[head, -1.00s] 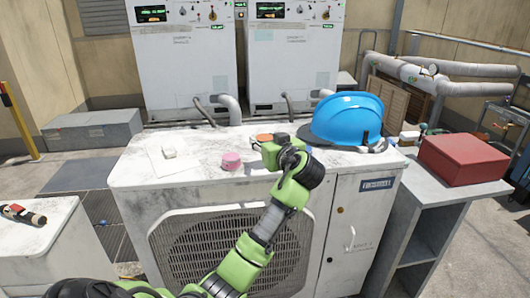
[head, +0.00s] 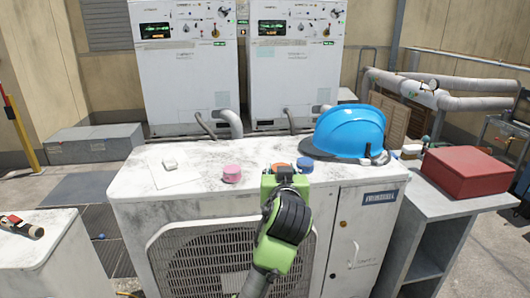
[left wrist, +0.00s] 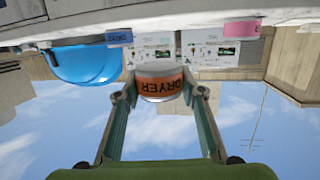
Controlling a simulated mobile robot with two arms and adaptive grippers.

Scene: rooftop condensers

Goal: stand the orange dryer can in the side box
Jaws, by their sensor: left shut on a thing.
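The orange dryer can (left wrist: 160,88) is between the two fingers of my left gripper (left wrist: 159,97) in the left wrist view. It has a pale end and the word DRYER on its orange band. In the head view only the can's orange top (head: 282,167) shows past my green left gripper (head: 284,176), over the front edge of the condenser top. The gripper is shut on it. I cannot tell how far the can is above the surface. A closed red box (head: 468,171) sits on the grey side stand (head: 425,190) at right; I cannot tell whether it is the side box. My right gripper is out of view.
A pink can (head: 232,174) stands left of the gripper on the white condenser unit (head: 150,185), and a blue can (head: 305,164) just right of it. A blue hard hat (head: 348,130) sits behind, to the right. A paper sheet (head: 175,175) lies at left.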

